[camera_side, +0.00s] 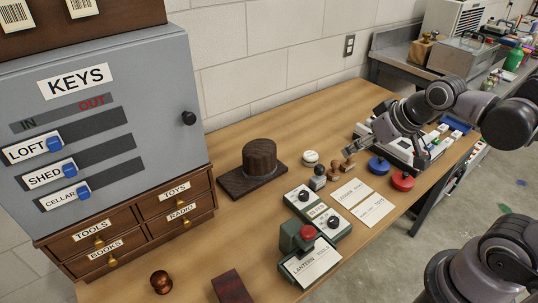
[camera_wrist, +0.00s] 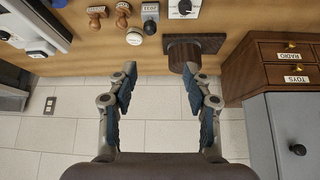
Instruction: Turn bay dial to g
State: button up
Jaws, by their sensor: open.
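Two green boxes with white tops and black dials stand mid-table in the side view: an upper-left dial (camera_side: 303,196) and a lower-right dial (camera_side: 334,220). Their lettering is too small to read, so I cannot tell which is the bay dial or where its pointer stands. One dial box (camera_wrist: 184,8) shows at the top edge of the wrist view, its pointer unclear. My gripper (camera_side: 352,149) is open and empty, above the table's back side, beyond the dials and apart from them. In the wrist view its fingers (camera_wrist: 159,75) are spread, with wall between them.
Stamps (camera_side: 347,164), a dark hat block (camera_side: 260,158), blue (camera_side: 378,165) and red (camera_side: 402,181) round pads and paper cards (camera_side: 351,193) surround the dials. A lantern timer box with a red knob (camera_side: 307,232) stands in front. The key cabinet (camera_side: 150,75) rises at left.

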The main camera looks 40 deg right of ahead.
jog(key=w+d+r+m+g+h, duration=0.1)
jog(key=w+d+m, duration=0.1)
jog(key=w+d, duration=0.35)
jog(key=w+d+m, duration=0.1)
jog(key=w+d, duration=0.2)
jog(key=d, duration=0.6)
jog(key=w+d+r+m+g+h, duration=0.1)
jog(key=w+d+m, duration=0.1)
jog(key=w+d, duration=0.45)
jog(key=s+d+f+m+g, duration=0.1)
jog(key=d+f, duration=0.3)
jog(key=d, duration=0.5)
jog(key=s+d+f+m, duration=0.1)
jog(key=d+f, duration=0.3)
jog(key=d, duration=0.4)
jog(key=s+d+f+m+g, duration=0.15)
jog(key=d+f, duration=0.25)
jog(key=d, duration=0.5)
jog(key=shift+t+h, duration=0.35)
jog(key=shift+h, duration=0.05)
jog(key=x, duration=1)
jog(key=shift+c, duration=0.3)
grip_shut()
